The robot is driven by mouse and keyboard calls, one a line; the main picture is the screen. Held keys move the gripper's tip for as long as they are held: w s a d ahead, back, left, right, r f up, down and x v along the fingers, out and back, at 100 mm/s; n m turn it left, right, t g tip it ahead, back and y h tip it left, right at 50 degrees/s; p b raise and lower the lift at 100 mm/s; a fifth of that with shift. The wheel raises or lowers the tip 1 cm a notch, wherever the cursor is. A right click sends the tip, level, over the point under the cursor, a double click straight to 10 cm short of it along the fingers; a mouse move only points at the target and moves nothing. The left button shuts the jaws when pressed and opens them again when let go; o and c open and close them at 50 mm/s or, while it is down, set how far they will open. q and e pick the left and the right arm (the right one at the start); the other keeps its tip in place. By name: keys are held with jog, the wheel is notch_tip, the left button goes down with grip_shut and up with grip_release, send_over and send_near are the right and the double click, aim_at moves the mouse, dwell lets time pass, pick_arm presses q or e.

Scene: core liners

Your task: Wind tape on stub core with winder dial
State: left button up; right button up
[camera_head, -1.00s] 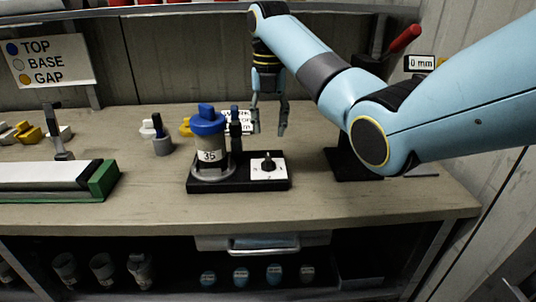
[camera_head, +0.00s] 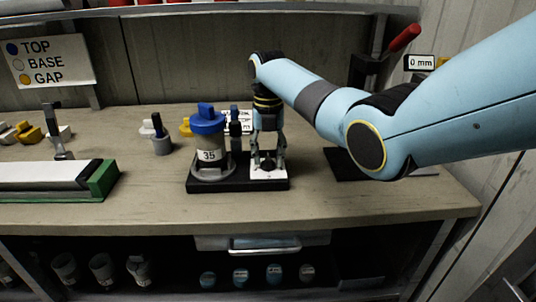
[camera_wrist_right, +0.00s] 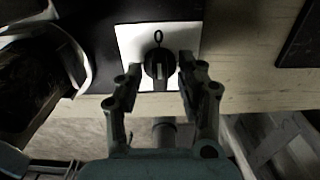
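The stub core (camera_head: 208,156) stands upright on the winder's black base (camera_head: 230,184). It has a blue cap (camera_head: 208,121) and a white label reading 35. The winder dial (camera_wrist_right: 159,68) is a black knob on a white plate (camera_wrist_right: 190,38) with a 0 mark above it in the right wrist view. My right gripper (camera_head: 268,164) points down over the dial, and its fingers (camera_wrist_right: 160,68) are apart on either side of the knob. I cannot tell whether they touch it. My left gripper is not in view.
A small grey pot (camera_head: 162,146) stands left of the winder. A long tray with a green end (camera_head: 104,180) lies at the left. A sign (camera_head: 50,62) reads TOP, BASE, GAP. A 0 mm label (camera_head: 421,63) is at the right. The bench front (camera_head: 350,205) is clear.

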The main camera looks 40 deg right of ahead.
jog(key=shift+c, duration=0.3)
grip_shut()
